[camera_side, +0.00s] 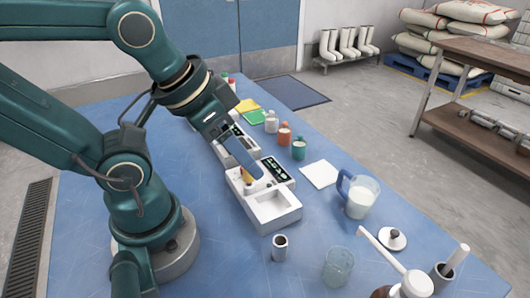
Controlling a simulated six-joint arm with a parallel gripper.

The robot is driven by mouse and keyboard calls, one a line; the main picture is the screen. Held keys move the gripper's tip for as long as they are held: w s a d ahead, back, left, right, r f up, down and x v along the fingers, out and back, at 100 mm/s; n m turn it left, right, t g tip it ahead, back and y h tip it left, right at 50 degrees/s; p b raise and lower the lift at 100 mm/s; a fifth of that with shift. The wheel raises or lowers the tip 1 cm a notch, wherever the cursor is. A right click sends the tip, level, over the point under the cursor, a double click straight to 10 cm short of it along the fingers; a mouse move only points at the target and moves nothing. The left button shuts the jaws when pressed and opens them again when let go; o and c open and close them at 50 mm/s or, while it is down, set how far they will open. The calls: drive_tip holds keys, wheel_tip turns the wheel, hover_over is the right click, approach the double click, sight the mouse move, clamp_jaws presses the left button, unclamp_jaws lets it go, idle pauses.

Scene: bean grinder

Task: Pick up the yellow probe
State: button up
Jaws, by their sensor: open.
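The yellow probe (247,177) shows as a small yellow patch at the white instrument with the open square basin. My gripper (256,174) reaches down from the upper left to this spot, with a long grey-blue finger beside the yellow patch. The gripper is open. The finger hides part of the probe, and I cannot tell whether they touch. The white instrument (272,208) stands on the blue table, with a dark panel (274,168) at its back right.
A second white device (238,152) stands behind. Small bottles (284,134) line the back right. A white square (320,174), a milk jug (360,196), a metal cylinder (279,248) and a glass beaker (338,266) stand right and in front.

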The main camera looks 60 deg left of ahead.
drive_tip(key=shift+s, duration=0.1)
drive_tip(key=n+g, duration=0.2)
drive_tip(key=g, duration=0.3)
hover_over(249, 179)
drive_tip(key=shift+f, duration=0.95)
drive_tip(key=shift+w+a+f, duration=0.2)
drive_tip(key=shift+a+f, duration=0.05)
drive_tip(key=shift+a, duration=0.05)
drive_tip(key=shift+a+f+n+g, duration=0.15)
drive_tip(key=shift+f+n+g, duration=0.15)
drive_tip(key=shift+f, duration=2.5)
clamp_jaws()
